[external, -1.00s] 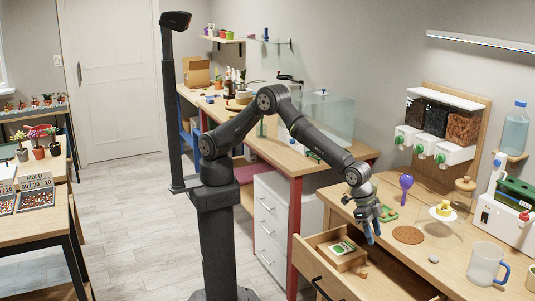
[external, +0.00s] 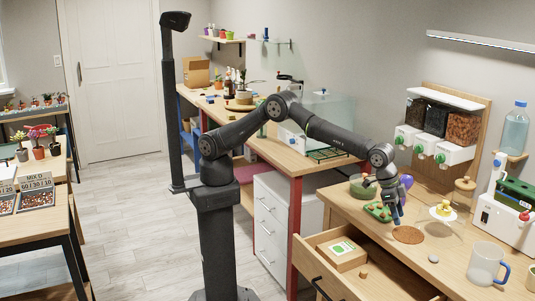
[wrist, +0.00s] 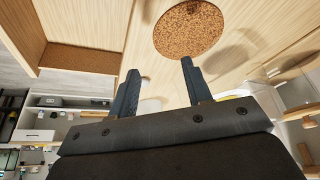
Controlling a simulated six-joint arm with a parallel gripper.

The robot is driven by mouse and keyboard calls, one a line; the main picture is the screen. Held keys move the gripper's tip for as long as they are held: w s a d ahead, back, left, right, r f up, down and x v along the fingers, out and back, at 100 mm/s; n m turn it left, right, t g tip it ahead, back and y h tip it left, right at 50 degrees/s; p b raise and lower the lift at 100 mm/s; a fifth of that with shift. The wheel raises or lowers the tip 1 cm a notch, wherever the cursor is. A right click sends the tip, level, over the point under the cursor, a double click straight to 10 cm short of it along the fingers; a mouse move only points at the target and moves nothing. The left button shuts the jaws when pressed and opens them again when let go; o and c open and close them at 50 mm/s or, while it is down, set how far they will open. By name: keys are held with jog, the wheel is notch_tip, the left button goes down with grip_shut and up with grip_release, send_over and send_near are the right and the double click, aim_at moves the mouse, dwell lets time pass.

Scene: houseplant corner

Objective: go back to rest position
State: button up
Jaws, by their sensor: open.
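My gripper (external: 398,216) is above the right-hand wooden counter, just over and behind a round cork mat (external: 408,235). In the wrist view my gripper (wrist: 160,85) has its two dark fingers apart with nothing between them. The cork mat (wrist: 188,28) shows beyond the fingertips, bare. My arm reaches out to the right from its column, with the elbow raised.
An open drawer (external: 330,279) holds a small box with a green label (external: 342,252). Near my gripper are a green tray (external: 377,211), a purple scoop (external: 406,182) and a stand with a yellow item (external: 444,210). A glass mug (external: 486,264) stands at the front right.

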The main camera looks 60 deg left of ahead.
jog(key=w+f, duration=0.2)
jog(key=w, duration=0.1)
jog(key=shift+w+f, duration=0.2)
jog(key=shift+f, duration=0.45)
jog(key=shift+w+f, duration=0.15)
jog(key=shift+f, duration=1.25)
